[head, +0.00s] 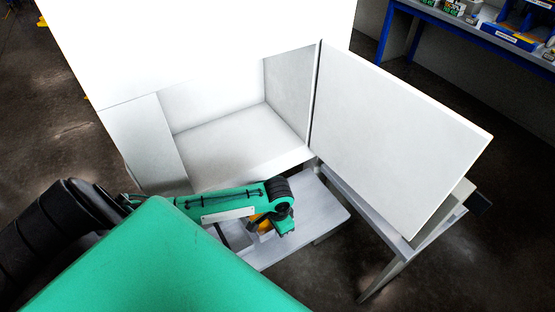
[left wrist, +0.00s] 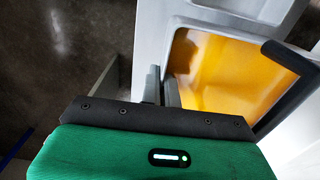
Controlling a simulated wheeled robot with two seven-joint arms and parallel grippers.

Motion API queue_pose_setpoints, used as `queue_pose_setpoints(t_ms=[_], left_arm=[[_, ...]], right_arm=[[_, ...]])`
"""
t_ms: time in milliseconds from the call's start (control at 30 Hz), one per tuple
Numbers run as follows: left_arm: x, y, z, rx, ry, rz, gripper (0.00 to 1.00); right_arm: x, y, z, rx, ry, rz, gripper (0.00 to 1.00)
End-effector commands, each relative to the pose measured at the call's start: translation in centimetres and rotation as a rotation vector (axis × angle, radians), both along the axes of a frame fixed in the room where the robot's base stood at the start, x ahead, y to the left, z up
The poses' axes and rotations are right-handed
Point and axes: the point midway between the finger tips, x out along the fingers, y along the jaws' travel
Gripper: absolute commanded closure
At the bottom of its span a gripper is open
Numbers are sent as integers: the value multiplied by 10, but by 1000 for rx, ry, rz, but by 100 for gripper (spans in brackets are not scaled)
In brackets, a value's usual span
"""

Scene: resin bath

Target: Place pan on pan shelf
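The pan (head: 265,227) has a dark rim and an orange-yellow inside. It is mostly hidden behind my left arm in the head view. In the left wrist view its yellow floor (left wrist: 235,80) and dark rim show clearly. My left gripper (left wrist: 163,90) has its two fingers close together at the near-left edge of the pan, with the pan's wall seemingly between them. The light grey pan shelf (head: 318,215) lies below and around the pan, in front of the white cabinet. I cannot tell whether the pan touches it. My right gripper is not in view.
The white cabinet (head: 215,150) stands open above the shelf. Its door (head: 400,135) swings out to the right, over a grey table frame (head: 425,225). A blue workbench (head: 455,25) with boxes is at the back right. Dark floor is free at the right.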

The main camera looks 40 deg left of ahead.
Motion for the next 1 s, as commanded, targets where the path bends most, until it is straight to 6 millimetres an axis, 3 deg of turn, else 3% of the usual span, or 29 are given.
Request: queue_pose_setpoints(t_ms=[100, 500, 933, 1000], left_arm=[[0, 0, -20, -1, 1, 1, 100], [0, 0, -64, 0, 0, 1, 100], [1, 0, -72, 1, -1, 0, 100], [0, 0, -72, 1, -1, 0, 86]], right_arm=[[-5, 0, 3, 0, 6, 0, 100], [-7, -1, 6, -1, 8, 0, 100], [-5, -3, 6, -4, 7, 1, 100], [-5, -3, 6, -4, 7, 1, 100]])
